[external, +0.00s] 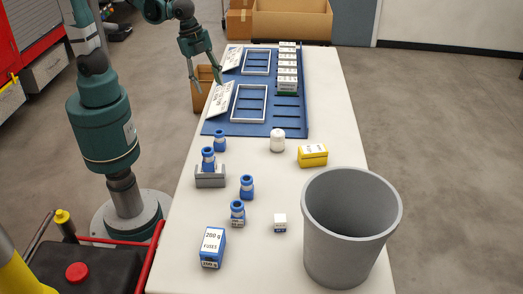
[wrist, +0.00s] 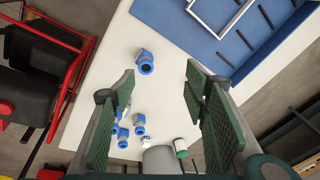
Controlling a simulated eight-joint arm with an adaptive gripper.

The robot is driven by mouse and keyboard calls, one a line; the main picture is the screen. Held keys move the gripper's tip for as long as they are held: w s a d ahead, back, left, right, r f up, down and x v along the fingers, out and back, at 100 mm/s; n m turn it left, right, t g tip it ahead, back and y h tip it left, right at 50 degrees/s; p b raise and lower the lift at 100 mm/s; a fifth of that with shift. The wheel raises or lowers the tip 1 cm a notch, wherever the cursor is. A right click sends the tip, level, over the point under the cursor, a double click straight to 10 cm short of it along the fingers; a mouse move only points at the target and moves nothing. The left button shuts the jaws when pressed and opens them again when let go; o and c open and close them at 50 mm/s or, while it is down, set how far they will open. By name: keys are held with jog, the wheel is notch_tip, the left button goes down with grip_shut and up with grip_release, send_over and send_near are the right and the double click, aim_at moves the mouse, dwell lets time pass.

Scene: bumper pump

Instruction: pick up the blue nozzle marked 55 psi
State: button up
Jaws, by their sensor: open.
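Several blue nozzles stand on the table. In the external view one is at the back (external: 219,141), one sits in a grey holder (external: 208,157), and two stand nearer the front (external: 246,187) (external: 237,211). Their markings are too small to read, so I cannot tell which is 55 psi. In the wrist view one nozzle (wrist: 145,63) lies ahead, between the finger directions, and others (wrist: 139,128) (wrist: 123,132) show lower by the left finger. My gripper (external: 206,78) is open and empty, above the table's left edge, well apart from the nozzles; it also shows in the wrist view (wrist: 160,92).
A blue board (external: 255,128) with white frames and a stack of boxes fills the far table. A white jar (external: 277,142), yellow box (external: 313,156), small white box (external: 280,223), fuse box (external: 213,247) and tall grey bin (external: 350,235) stand nearer. Bare table lies between them.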

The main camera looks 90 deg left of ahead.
aim_at(219, 132)
jog(key=w+d+f+m+g+b, duration=0.1)
jog(key=d+f+m, duration=0.1)
jog(key=f, duration=0.3)
jog(key=w+d+f+m, duration=0.1)
jog(key=d+f+m, duration=0.1)
jog(key=f, duration=0.3)
jog(key=w+d+f+m+g+b, duration=0.1)
jog(key=w+d+f+m, duration=0.1)
jog(key=f, duration=0.3)
jog(key=shift+d+f+m+g+b, duration=0.1)
jog(key=shift+d+m+g+b, duration=0.1)
jog(key=shift+m+g+b, duration=0.25)
jog(key=shift+d+f+m, duration=0.15)
jog(key=shift+f+m, duration=0.1)
jog(key=shift+f, duration=0.25)
jog(key=shift+f, duration=1.3)
jog(key=shift+b, duration=0.3)
jog(key=shift+f+b, duration=0.8)
jog(key=shift+f, duration=1.8)
jog(key=shift+c, duration=0.2)
jog(key=c, duration=1)
